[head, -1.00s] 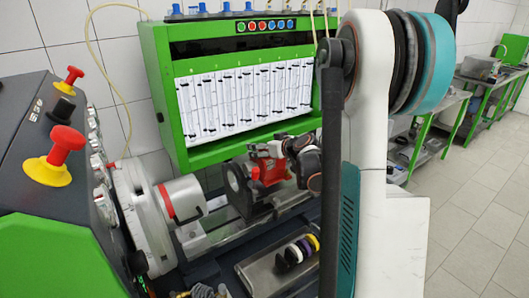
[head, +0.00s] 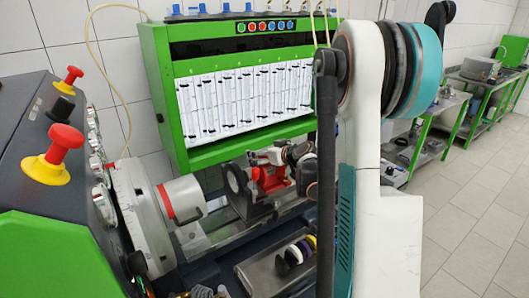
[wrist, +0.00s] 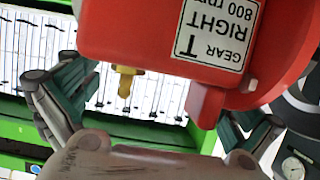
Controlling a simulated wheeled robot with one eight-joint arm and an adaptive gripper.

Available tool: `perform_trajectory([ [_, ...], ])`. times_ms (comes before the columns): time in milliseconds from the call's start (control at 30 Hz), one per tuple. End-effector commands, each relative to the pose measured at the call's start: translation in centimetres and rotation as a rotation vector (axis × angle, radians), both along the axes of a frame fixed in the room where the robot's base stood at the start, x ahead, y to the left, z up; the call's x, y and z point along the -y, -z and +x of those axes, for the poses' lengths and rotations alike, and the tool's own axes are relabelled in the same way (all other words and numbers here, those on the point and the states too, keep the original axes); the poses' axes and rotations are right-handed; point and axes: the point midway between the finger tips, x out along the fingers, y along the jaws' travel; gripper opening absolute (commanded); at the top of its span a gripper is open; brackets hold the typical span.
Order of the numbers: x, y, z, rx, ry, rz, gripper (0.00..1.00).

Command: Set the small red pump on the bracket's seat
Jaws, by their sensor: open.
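The small red pump (head: 272,180) is beside the black ring-shaped bracket (head: 236,186), on its right side, in the head view. Whether it rests fully on the seat cannot be told. In the wrist view the pump (wrist: 160,35) fills the top middle, with a white label reading "GEAR RIGHT 800" upside down and a brass fitting. My gripper (wrist: 155,110) is open, one finger on each side of the pump, with visible gaps. In the head view my gripper (head: 272,156) is at the pump's top, partly hidden by its own wrist.
A green test cabinet (head: 245,90) with measuring tubes stands behind. A grey cylindrical drive (head: 180,200) faces the bracket from the left. A tray (head: 265,270) with coloured discs lies in front. Green-legged tables (head: 480,95) stand at the far right.

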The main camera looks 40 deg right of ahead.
Motion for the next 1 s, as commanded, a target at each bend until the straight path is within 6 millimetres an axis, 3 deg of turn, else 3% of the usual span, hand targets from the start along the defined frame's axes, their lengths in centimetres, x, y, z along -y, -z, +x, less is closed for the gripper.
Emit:
perform_trajectory([
  [167,-0.1,-0.7,-1.3,-0.001,0.001,0.001,1.0],
  [633,-0.5,-4.1,-9.4,0.0,0.002,0.0,1.0],
  [1000,-0.6,-4.7,-11.1,0.0,0.0,0.0,1.0],
])
